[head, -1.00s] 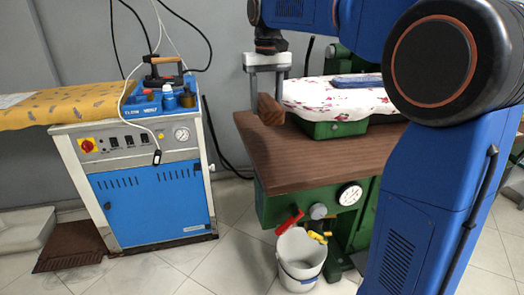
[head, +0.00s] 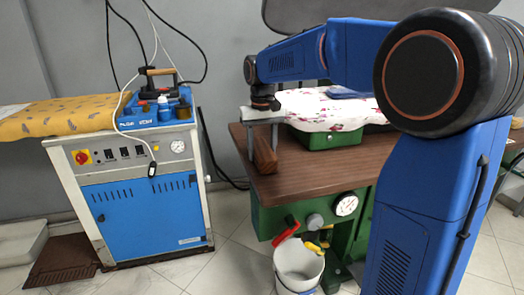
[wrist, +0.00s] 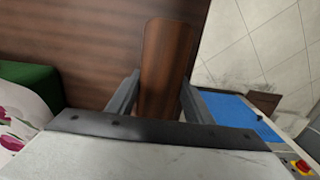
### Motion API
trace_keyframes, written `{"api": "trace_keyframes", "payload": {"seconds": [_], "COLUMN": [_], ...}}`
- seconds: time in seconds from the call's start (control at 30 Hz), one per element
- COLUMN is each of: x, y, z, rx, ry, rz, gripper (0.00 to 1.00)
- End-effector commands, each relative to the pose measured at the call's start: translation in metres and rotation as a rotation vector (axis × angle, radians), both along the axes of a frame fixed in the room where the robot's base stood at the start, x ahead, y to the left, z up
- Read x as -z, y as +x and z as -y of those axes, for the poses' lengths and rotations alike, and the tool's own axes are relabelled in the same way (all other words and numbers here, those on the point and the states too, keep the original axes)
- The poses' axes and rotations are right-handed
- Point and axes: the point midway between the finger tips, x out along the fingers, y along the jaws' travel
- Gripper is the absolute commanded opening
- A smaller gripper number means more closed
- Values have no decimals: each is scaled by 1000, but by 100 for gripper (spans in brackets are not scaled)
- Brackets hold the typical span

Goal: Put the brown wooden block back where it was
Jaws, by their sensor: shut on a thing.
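The brown wooden block (head: 264,157) is between the fingers of my gripper (head: 262,149) at the left edge of the brown wooden table top (head: 310,178). In the wrist view, the block (wrist: 168,62) stands out lengthwise between the two grey fingers of the gripper (wrist: 158,95), which is shut on it. The brown table top (wrist: 85,40) fills the left behind it. I cannot tell whether the block touches the table; its lower end is close to the surface.
A floral-covered pressing pad (head: 310,106) on a green base (head: 325,138) stands right of the gripper. A blue and white ironing station (head: 140,200) is across a gap on the left. A white bucket (head: 298,268) stands below the table's front.

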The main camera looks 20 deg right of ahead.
Motion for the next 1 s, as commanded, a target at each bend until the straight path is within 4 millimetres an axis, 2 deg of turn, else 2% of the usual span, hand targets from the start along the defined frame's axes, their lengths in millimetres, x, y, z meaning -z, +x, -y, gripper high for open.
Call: {"api": "trace_keyframes", "payload": {"seconds": [0.33,0.37,0.43,0.77,0.87,1.0], "x": [3,3,3,1,-5,-25], "y": [0,0,0,0,0,1], "z": [0,0,0,0,0,0], "rx": [0,0,0,0,0,0], "ry": [0,0,0,0,0,0], "rz": [1,0,1,1,2,3], "gripper": [29,49,65,65,65,65]}}
